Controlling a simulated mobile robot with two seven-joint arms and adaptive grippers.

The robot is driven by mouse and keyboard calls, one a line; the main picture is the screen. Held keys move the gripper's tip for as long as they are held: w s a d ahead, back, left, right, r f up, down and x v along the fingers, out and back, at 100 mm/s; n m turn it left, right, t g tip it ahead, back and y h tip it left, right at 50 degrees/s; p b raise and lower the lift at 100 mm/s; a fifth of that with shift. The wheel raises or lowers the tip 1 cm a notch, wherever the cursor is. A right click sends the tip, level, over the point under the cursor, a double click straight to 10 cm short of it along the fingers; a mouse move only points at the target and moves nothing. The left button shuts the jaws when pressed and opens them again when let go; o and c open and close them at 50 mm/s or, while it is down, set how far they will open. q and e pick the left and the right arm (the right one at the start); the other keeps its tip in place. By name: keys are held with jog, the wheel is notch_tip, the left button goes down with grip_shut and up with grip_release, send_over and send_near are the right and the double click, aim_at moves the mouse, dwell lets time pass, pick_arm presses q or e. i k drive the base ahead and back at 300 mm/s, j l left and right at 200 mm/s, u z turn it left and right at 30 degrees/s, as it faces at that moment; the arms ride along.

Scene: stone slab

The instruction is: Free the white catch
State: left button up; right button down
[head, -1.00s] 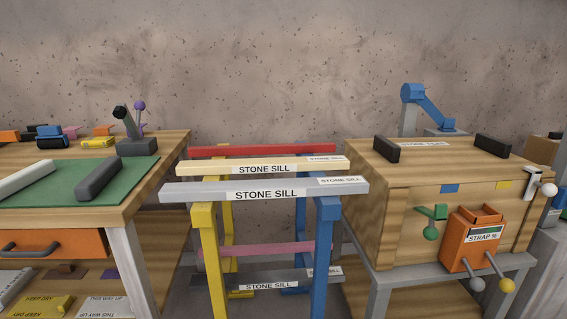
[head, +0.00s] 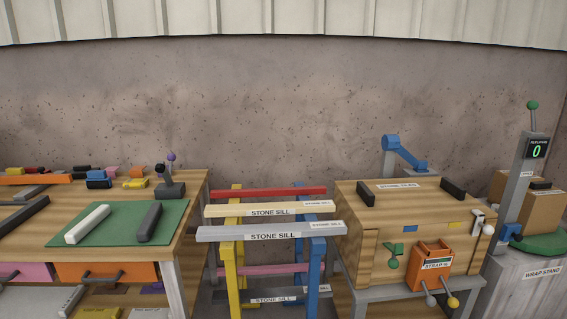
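The white catch (head: 478,220) is at the upper right corner of the wooden crate (head: 365,235), at the right of the head view. It has a white ball knob (head: 488,230) at its end. It sits just right of a yellow patch on the crate's front. I cannot tell whether it is latched. A green catch (head: 393,255) is on the left of the same front. An orange strap box (head: 433,262) stands between them, with grey and yellow ball levers below. Neither of my grippers is in view.
A workbench (head: 190,215) with a green mat (head: 118,228) stands at the left. A trestle rack with stone sills (head: 272,233) stands between bench and crate. A wrap stand (head: 530,285) with a post display reading 0 is right of the crate.

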aim_at(488, 229)
jog(key=z, duration=1.3)
jog(key=i+l+u, duration=0.4)
jog(key=i+l, duration=0.35)
jog(key=i, duration=0.25)
jog(key=i+l+u, duration=0.35)
jog(key=i+l, duration=0.5)
jog(key=l, duration=0.25)
